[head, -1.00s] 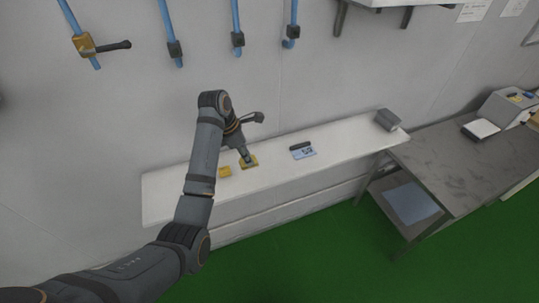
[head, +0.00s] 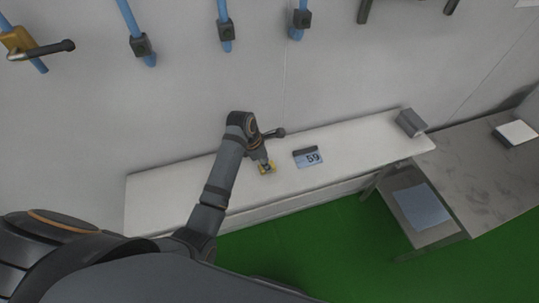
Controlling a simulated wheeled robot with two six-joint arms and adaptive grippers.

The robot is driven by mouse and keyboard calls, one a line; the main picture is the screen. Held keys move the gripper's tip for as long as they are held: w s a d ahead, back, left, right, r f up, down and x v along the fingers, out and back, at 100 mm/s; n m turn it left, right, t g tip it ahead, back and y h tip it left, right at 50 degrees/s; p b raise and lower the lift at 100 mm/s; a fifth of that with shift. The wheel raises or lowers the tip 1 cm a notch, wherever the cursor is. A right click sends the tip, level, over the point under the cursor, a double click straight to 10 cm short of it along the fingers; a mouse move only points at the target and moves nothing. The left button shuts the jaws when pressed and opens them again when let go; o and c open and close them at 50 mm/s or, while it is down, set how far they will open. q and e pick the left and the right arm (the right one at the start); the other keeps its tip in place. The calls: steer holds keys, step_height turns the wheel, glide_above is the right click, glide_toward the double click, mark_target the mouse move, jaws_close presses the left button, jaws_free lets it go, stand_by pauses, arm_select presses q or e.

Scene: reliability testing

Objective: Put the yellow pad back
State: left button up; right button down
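A small yellow pad (head: 269,170) shows at the white shelf, to the left of a small display. My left gripper (head: 264,164) points down right at this pad and partly covers it. The fingers are too small to tell whether they are closed on it, or whether the pad touches the shelf. My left arm hides part of the shelf to the left of the pad. My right gripper is not in view.
The white shelf (head: 160,190) runs along the wall. The display (head: 309,159) reads "59", and a grey box (head: 410,122) stands at the shelf's right end. A grey table (head: 475,175) is at the right. Blue pipes with valves (head: 141,46) hang above.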

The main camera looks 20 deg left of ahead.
mark_target(260, 167)
arm_select(q)
steer(key=shift+w+a+f, duration=0.15)
steer(key=shift+w+f, duration=0.1)
steer(key=shift+w, duration=0.05)
steer(key=o, duration=0.7)
steer(key=shift+s+r, duration=0.1)
steer(key=shift+s, duration=0.2)
steer(key=o, duration=0.3)
steer(key=shift+s+r, duration=0.15)
steer(key=shift+s, duration=0.05)
steer(key=shift+w, duration=0.2)
steer(key=b+v, duration=0.2)
steer(key=v, duration=0.4)
steer(key=shift+a+r, duration=0.1)
steer(key=shift+r, duration=0.1)
steer(key=p+v, duration=0.1)
steer(key=v, duration=0.1)
steer(key=p+v, duration=0.1)
steer(key=v, duration=0.2)
steer(key=shift+s+r, duration=0.25)
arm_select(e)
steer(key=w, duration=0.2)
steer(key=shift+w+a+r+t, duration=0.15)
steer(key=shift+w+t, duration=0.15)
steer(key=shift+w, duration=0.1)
